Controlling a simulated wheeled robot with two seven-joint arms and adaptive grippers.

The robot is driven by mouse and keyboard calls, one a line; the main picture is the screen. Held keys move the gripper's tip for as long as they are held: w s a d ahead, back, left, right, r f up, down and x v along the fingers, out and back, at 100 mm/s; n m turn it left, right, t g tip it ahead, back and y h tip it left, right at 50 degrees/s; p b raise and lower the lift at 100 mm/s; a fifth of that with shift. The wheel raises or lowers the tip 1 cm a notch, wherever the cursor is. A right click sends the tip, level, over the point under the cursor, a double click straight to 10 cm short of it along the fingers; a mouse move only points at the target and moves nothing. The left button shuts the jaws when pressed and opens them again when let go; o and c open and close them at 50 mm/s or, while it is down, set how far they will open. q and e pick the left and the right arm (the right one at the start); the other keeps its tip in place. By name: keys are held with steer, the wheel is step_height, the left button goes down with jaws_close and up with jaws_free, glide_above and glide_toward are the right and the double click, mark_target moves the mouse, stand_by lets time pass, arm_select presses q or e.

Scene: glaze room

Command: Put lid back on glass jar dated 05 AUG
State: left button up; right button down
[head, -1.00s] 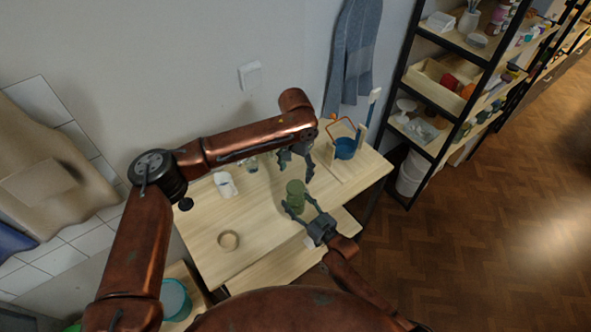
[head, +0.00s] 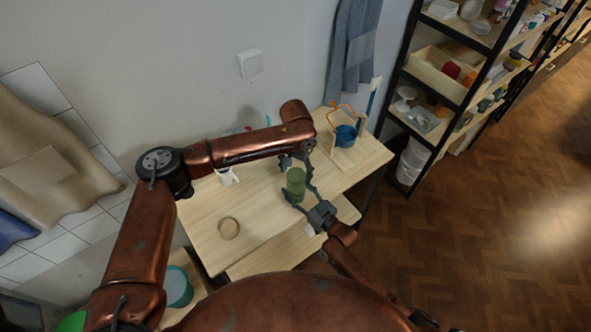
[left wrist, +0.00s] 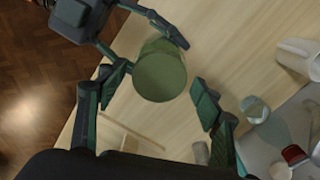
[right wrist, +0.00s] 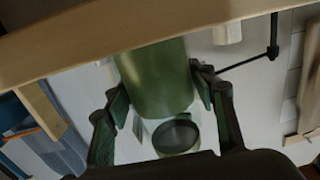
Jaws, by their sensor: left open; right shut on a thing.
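A green cylindrical jar (head: 296,186) is held upright above the light wood table. My right gripper (head: 305,200) is shut on it from the front right. In the left wrist view the jar's round olive top (left wrist: 160,77) faces the camera; I cannot tell whether it is a lid or the contents. My left gripper (head: 298,163) is open above the jar, with its fingers on either side of the top and apart from it. In the right wrist view the jar's green side (right wrist: 158,78) fills the space between the fingers. No date label is readable. A tan ring-shaped piece (head: 229,236), possibly a lid, lies on the table.
A white cup (head: 229,177) stands at the table's back left; it also shows in the left wrist view (left wrist: 298,58). A clear glass (left wrist: 255,110) stands near it. A blue pot (head: 345,136) sits at the back right. The table's front left is mostly clear.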

arm_select(q)
steer(key=shift+c, duration=0.5)
steer(key=c, duration=1.1)
steer(key=m, duration=0.5)
steer(key=shift+c, duration=0.2)
steer(key=o, duration=1.3)
steer(key=shift+r, duration=0.15)
steer(key=shift+r, duration=2.15)
steer(key=shift+c, duration=0.3)
